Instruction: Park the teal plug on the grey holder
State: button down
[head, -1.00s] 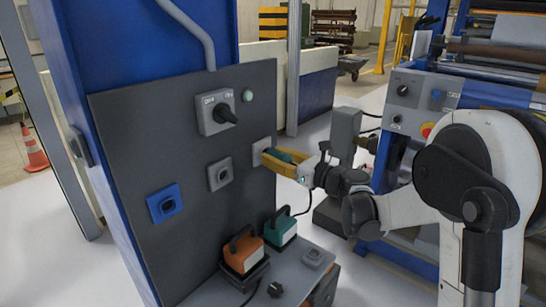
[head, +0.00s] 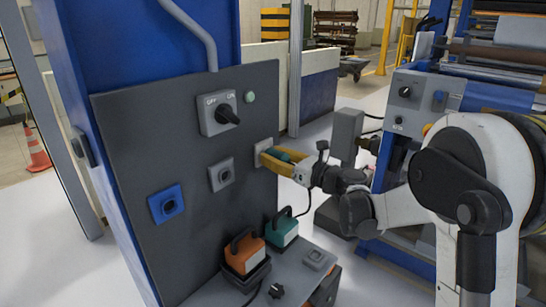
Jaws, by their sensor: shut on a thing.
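The teal plug (head: 285,155) is between the yellow fingers of my gripper (head: 271,159). My gripper is shut on it, and the fingers hide much of it. The plug is held level at a pale grey square socket (head: 263,146) on the right edge of the dark panel. I cannot tell whether its tip is inside the socket or just in front of it. A grey square holder (head: 315,258) with a recess lies on the shelf below, to the right of the teal box (head: 281,231). A dark cord hangs beside the teal box.
The upright dark panel (head: 130,140) carries a rotary switch (head: 219,113), a grey socket (head: 221,174) and a blue socket (head: 166,204). An orange box (head: 244,254) and a black knob-like piece (head: 276,290) are on the shelf. A roller machine stands at right.

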jog(key=c, duration=1)
grip_release()
